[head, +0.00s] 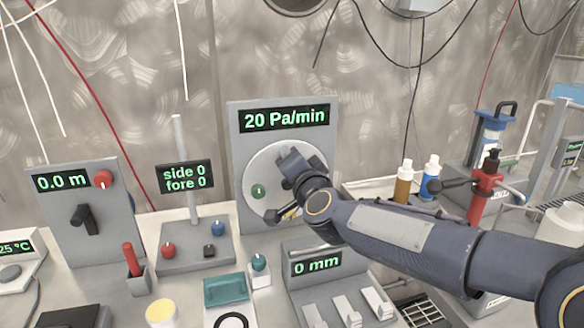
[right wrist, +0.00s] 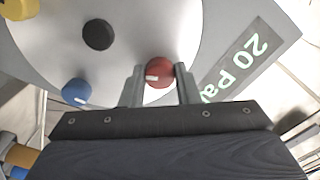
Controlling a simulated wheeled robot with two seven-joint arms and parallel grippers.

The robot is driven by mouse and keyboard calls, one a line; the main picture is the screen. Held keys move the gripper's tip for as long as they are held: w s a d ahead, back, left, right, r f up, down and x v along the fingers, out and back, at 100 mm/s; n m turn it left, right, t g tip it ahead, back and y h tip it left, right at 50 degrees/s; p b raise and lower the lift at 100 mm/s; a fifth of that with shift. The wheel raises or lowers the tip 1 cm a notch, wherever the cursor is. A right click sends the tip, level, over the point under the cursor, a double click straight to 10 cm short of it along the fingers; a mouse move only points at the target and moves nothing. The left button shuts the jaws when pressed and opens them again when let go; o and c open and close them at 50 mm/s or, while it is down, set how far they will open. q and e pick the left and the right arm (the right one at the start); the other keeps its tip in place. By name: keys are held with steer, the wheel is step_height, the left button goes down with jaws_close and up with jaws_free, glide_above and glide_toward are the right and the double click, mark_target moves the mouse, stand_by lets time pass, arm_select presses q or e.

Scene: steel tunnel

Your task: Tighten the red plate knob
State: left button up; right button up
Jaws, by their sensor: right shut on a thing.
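The red plate knob (right wrist: 158,72) with a white mark is on the round pale plate (right wrist: 165,25) in the right wrist view. My right gripper (right wrist: 158,84) is shut on it, one finger on each side. In the head view, my right gripper (head: 291,162) covers the upper part of the round plate (head: 256,172) and hides the red knob. The display (head: 284,118) above the plate reads 20 Pa/min. My left gripper is not in view.
The plate also carries a blue knob (right wrist: 75,91), a black knob (right wrist: 98,34) and a yellow knob (right wrist: 20,8), plus a green knob (head: 258,191). A panel reading 0.0 m (head: 62,182) stands left. Bottles, including a brown one (head: 403,184), stand right.

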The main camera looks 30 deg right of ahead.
steer(key=m+b, duration=0.1)
steer(key=m, duration=0.3)
steer(key=shift+f+m+b, duration=0.1)
steer(key=shift+m+b, duration=0.25)
steer(key=shift+m, duration=0.05)
stand_by(0.4)
steer(key=o, duration=1)
steer(key=shift+c, duration=0.2)
steer(key=p+v, duration=0.1)
steer(key=v, duration=0.7)
